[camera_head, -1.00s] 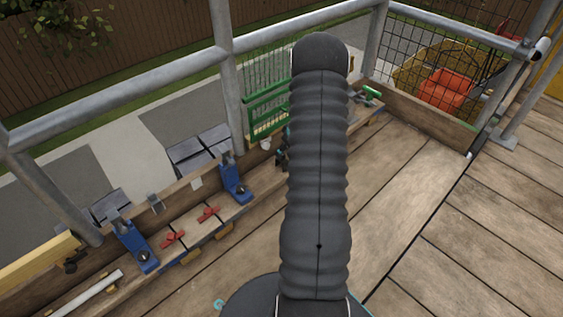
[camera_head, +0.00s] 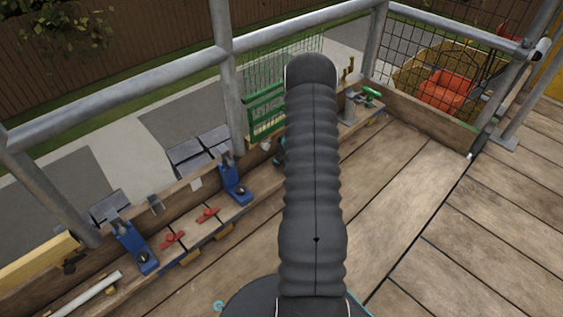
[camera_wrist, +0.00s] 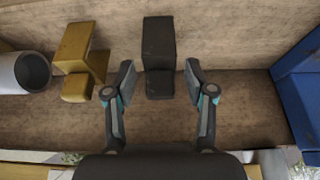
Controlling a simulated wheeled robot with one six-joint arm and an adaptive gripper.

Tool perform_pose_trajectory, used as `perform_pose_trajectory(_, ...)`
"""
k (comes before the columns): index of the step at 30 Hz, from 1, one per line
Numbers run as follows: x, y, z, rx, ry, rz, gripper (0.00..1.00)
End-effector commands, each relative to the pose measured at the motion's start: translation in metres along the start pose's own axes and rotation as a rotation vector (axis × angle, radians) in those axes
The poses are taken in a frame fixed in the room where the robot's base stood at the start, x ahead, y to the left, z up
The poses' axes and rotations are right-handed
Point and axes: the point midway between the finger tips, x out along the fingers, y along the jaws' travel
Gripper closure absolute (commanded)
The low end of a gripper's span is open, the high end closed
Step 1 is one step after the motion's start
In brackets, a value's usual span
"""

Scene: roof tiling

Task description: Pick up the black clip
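The black clip (camera_wrist: 158,52) stands upright against a wooden board in the wrist view, near the top middle. Its lower block rests on a wooden ledge. My gripper (camera_wrist: 160,80) is open, with one fingertip to the left of the clip and one to the right. A gap shows on each side of the clip, and I see no contact. In the head view my dark ribbed arm covers the middle, so the gripper and this clip are mostly or wholly hidden there.
The head view shows two blue clamps (camera_head: 235,180), red clamps (camera_head: 208,215), a green rack (camera_head: 264,112), metal railing (camera_head: 115,92) and clear decking (camera_head: 400,200).

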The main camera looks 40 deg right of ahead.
Motion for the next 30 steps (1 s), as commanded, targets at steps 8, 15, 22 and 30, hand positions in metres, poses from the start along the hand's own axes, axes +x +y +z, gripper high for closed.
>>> perform_pose_trajectory(8, 0.000, 0.000, 0.000, 0.000, 0.000, 0.000, 1.00)
perform_pose_trajectory(15, -0.001, 0.000, 0.000, 0.000, 0.000, 0.000, 1.00)
perform_pose_trajectory(22, -0.017, 0.000, -0.007, -0.001, 0.001, 0.001, 1.00)
perform_pose_trajectory(30, -0.065, 0.017, 0.003, 0.006, 0.001, 0.004, 1.00)
